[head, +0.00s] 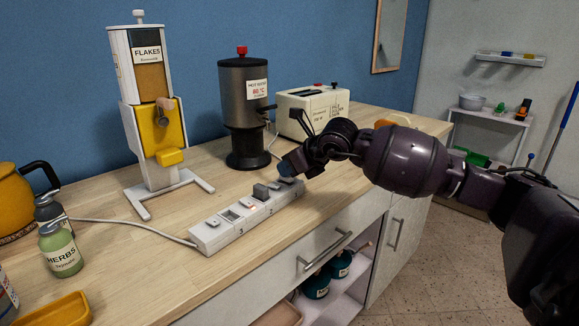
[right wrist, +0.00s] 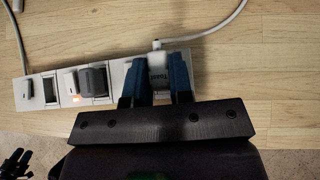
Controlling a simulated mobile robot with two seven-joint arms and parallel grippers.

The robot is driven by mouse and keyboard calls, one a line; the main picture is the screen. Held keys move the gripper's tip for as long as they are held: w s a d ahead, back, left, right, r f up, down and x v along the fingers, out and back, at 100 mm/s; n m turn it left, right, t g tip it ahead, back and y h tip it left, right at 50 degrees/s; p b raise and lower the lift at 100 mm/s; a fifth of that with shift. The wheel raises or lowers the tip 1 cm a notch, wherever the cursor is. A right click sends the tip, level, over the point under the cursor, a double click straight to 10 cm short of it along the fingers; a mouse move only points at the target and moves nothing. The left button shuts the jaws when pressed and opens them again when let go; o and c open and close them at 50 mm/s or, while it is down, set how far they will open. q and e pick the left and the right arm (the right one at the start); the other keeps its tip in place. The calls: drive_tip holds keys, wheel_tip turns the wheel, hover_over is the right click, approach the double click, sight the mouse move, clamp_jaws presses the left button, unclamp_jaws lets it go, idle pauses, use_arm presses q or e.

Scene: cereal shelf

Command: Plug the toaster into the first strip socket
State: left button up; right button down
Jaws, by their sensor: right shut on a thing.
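The white power strip (head: 228,226) lies along the front of the counter, its sockets marked with numbers. My right gripper (head: 287,173) is low over its far right end. In the right wrist view, its blue fingertips (right wrist: 158,78) are shut on a white plug (right wrist: 156,60) labelled "Toast", with a cable running off its top. The plug is over the end socket; the fingers hide its underside, so I cannot tell if it is seated. The toaster (head: 312,108) stands at the back of the counter.
A grey plug (right wrist: 94,80) sits in a neighbouring socket beside a lit switch (right wrist: 71,81). The flakes dispenser (head: 155,110) and dark hot-water urn (head: 244,105) stand behind the strip. A herbs jar (head: 60,252) and yellow kettle (head: 15,205) are at left.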

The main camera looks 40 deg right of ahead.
use_arm(q)
drive_tip(key=shift+w+r, duration=0.1)
drive_tip(key=shift+w, duration=0.25)
use_arm(e)
drive_tip(key=shift+f, duration=0.2)
use_arm(q)
drive_tip(key=shift+s, duration=0.15)
use_arm(e)
drive_tip(key=shift+f, duration=0.2)
drive_tip(key=shift+f, duration=0.25)
use_arm(q)
drive_tip(key=shift+s+f, duration=0.35)
drive_tip(key=shift+s, duration=0.05)
use_arm(e)
drive_tip(key=shift+f, duration=0.2)
use_arm(q)
drive_tip(key=shift+w, duration=0.35)
use_arm(e)
drive_tip(key=shift+f, duration=0.3)
